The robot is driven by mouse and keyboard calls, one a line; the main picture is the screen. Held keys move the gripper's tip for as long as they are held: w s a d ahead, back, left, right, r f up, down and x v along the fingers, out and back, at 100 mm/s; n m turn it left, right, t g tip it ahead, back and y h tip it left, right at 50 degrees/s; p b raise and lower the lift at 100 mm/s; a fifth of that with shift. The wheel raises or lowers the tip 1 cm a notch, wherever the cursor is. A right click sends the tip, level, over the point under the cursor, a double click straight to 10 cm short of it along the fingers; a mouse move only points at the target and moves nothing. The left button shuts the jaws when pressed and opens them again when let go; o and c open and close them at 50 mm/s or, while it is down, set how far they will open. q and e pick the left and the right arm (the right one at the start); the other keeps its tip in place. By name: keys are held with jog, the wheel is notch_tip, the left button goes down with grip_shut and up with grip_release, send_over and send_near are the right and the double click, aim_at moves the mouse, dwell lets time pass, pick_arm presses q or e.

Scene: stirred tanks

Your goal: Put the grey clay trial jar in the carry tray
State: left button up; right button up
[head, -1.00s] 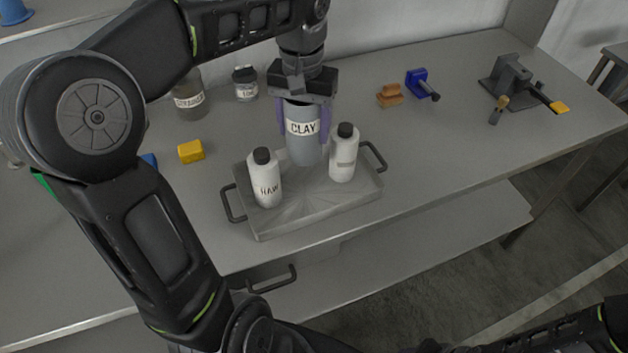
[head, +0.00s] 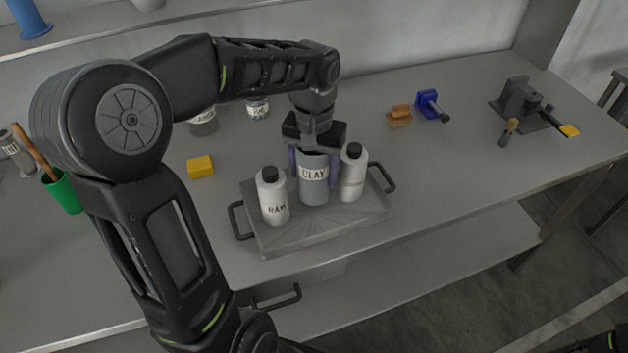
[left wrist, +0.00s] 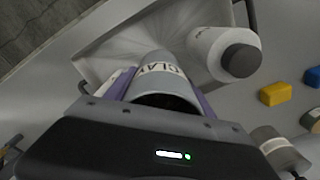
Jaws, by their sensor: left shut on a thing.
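The grey jar labelled CLAY (head: 313,188) is between the fingers of my left gripper (head: 314,168), which is shut on it. The jar is upright over the carry tray (head: 330,232), between two white bottles; I cannot tell whether its base touches the tray floor. In the left wrist view the jar (left wrist: 160,82) also shows between the purple fingers, with the tray (left wrist: 95,65) beyond it. The bottle labelled RAW (head: 272,197) stands at the tray's left. The other white bottle (head: 352,174) stands close at the jar's right. My right gripper is not in view.
A yellow block (head: 200,167) lies left of the tray. Two labelled jars (head: 204,122) (head: 257,107) stand behind. A green cup (head: 63,192) is at the left.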

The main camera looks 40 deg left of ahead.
aim_at(314, 183)
pick_arm(q)
jog(key=shift+f, duration=1.85)
jog(key=shift+f, duration=0.1)
jog(key=shift+f, duration=0.15)
jog(key=o, duration=1.4)
jog(key=shift+o, duration=0.2)
notch_tip(314, 183, up, 13)
jog(key=shift+f, duration=0.2)
